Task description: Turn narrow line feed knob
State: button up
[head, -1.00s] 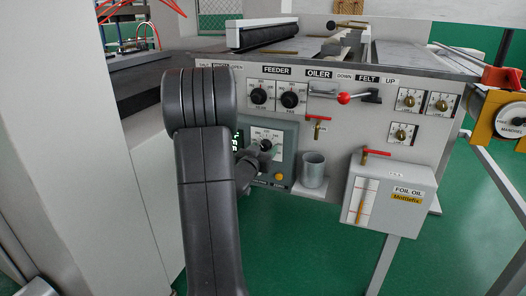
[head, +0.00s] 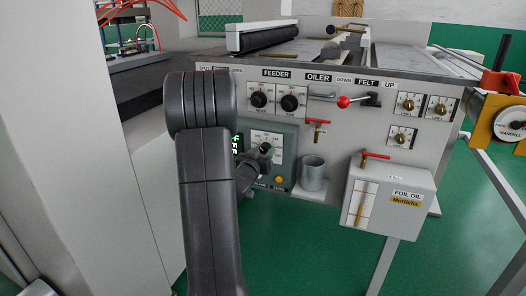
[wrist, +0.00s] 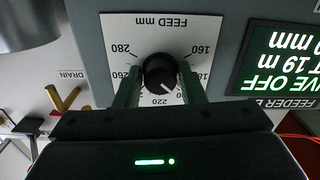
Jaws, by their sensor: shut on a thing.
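The black round feed knob (wrist: 160,73) sits on a white dial plate (wrist: 196,24) lettered "FEED mm", which appears upside down in the wrist view. A small white mark on the knob points to the lower right in that view, between the 160 and 220 figures. My gripper (wrist: 159,82) is shut on the knob, one finger on each side. In the head view the dial plate (head: 274,138) is on the grey control box, and my arm covers the box's left part.
A green-lit display (wrist: 282,62) is beside the dial. A yellow button (head: 278,180) lies below it and a metal cup (head: 312,174) stands to the right. The foil oil box (head: 388,200) and a red-handled valve (head: 317,123) stick out nearby.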

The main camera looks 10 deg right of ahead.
jog(key=n+p, duration=0.3)
jog(key=shift+r+n, duration=0.15)
jog(key=shift+n, duration=0.25)
jog(key=shift+n+p, duration=0.8)
jog(key=shift+n, duration=0.6)
jog(key=o, duration=1)
jog(key=v, duration=1.3)
jog(key=shift+s+a, duration=0.2)
jog(key=shift+s, duration=0.15)
